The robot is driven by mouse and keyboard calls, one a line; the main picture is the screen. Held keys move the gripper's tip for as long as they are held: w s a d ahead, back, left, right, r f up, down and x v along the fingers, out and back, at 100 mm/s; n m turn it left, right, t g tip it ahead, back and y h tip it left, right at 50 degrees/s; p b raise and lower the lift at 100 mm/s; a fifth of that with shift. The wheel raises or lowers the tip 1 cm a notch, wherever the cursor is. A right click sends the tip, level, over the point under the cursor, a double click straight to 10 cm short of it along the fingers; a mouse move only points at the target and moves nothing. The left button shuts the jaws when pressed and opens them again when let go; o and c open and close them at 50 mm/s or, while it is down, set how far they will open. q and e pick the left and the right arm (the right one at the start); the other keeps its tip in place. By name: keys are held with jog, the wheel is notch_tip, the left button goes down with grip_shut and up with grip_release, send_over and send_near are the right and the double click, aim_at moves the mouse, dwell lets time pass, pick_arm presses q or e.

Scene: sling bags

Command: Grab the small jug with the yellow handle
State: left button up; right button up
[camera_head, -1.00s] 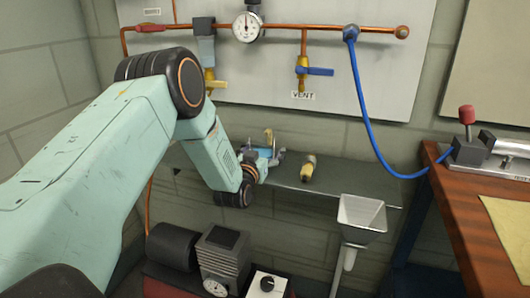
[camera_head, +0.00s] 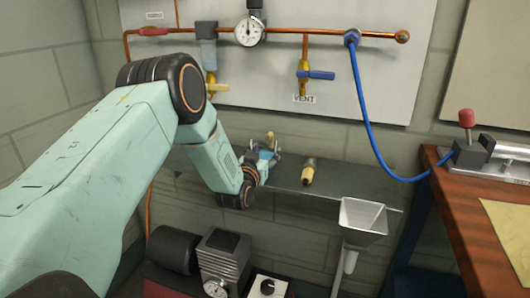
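My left gripper (camera_head: 264,160) is at the back shelf, left of its middle, at the end of my pale green arm. A small blue thing with a tan-yellow upright part (camera_head: 270,140), possibly the jug and its handle, shows right at the fingers. The fingers overlap it, so I cannot tell whether they hold it or are open beside it. A yellow object with a dark end (camera_head: 308,171) lies on the shelf (camera_head: 340,187) to the right, apart from the gripper. My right gripper is not in view.
A metal funnel (camera_head: 362,217) stands at the shelf's front right. A pump with a gauge (camera_head: 222,258) sits below. Copper pipes with valves and a blue hose (camera_head: 365,110) are on the wall. A wooden bench (camera_head: 462,222) stands at right.

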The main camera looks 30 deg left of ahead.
pick_arm(q)
jog(key=shift+c, duration=1.2)
jog(key=shift+s, duration=0.1)
